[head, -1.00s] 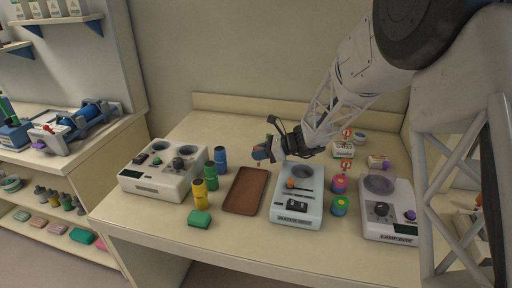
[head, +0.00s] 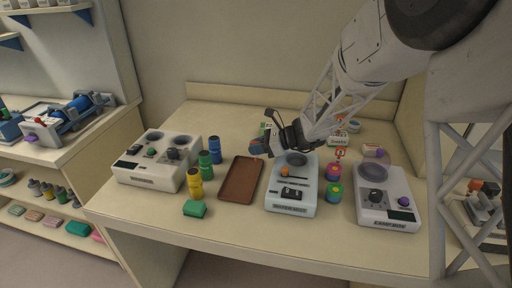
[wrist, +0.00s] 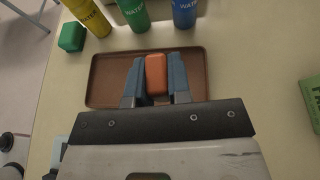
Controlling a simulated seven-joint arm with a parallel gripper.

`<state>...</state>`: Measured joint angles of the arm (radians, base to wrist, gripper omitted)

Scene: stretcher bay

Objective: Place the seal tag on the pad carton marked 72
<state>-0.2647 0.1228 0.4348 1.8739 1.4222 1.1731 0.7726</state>
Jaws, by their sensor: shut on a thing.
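My gripper (wrist: 154,80) is shut on a small orange block (wrist: 156,74), which I take as the seal tag. Its blue fingers press both sides, and in the wrist view it appears over the brown tray. In the head view my gripper (head: 257,147) hangs above the back of the table, and the block is too small to make out. A green carton (wrist: 311,100) with partly cut-off print shows at the right edge of the wrist view. I cannot read 72 on either.
The brown tray (head: 240,184) lies empty. Yellow (head: 194,183), green (head: 205,164) and blue (head: 215,150) bottles stand left of it, with a green block (head: 194,208) in front. Devices stand at left (head: 155,172), middle (head: 291,195) and right (head: 388,208).

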